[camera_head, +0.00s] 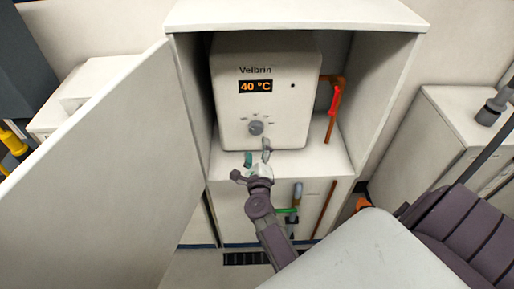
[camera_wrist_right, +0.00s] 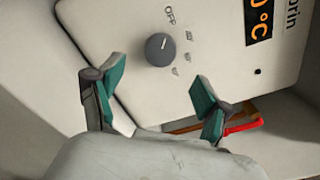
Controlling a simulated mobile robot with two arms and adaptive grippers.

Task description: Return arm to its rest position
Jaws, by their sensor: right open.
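My right gripper (camera_head: 257,158) is in front of the lower part of a white Velbrin heater (camera_head: 290,85), just below its grey knob (camera_head: 256,128). The heater's display (camera_head: 255,86) reads 40 °C. In the right wrist view, my right gripper (camera_wrist_right: 158,92) is open with its green-padded fingers spread and nothing between them. The knob (camera_wrist_right: 159,49) lies ahead of the fingers and apart from them. My right arm (camera_head: 262,215) reaches up from the bottom of the head view. My left gripper is not in view.
The heater stands inside an open white cabinet (camera_head: 385,100). Its door (camera_head: 90,165) swings out at the left. A red-handled valve (camera_head: 335,98) on a copper pipe is right of the heater.

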